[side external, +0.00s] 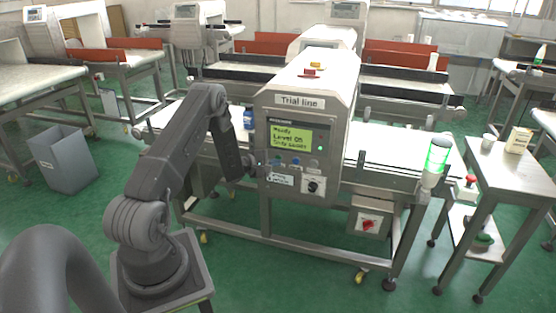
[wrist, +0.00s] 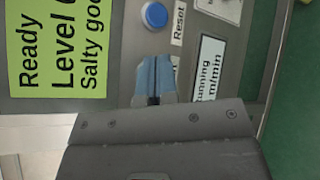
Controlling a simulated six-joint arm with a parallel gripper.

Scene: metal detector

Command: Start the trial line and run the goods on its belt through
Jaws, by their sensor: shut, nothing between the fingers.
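The Trial line detector (side external: 302,98) stands mid-view with its belt (side external: 385,158) running through it. Its screen (side external: 291,137) is lit green; it also shows in the wrist view (wrist: 55,45) and reads Ready, a level and salty goods. A blue button (wrist: 155,15) labelled Reset sits on the panel, with a black knob (side external: 313,187) lower right. A small blue item (side external: 249,118) is on the belt left of the detector. My gripper (wrist: 155,82) is shut and empty, close in front of the panel beside the blue button. The panel behind the fingertips is hidden; I cannot tell whether they touch it.
A lamp (side external: 437,156) glows green at the belt's right end. A red rotary switch (side external: 369,224) is on a box below the belt. A side table (side external: 502,165) at right holds a cup and carton. A grey bin (side external: 66,160) stands left.

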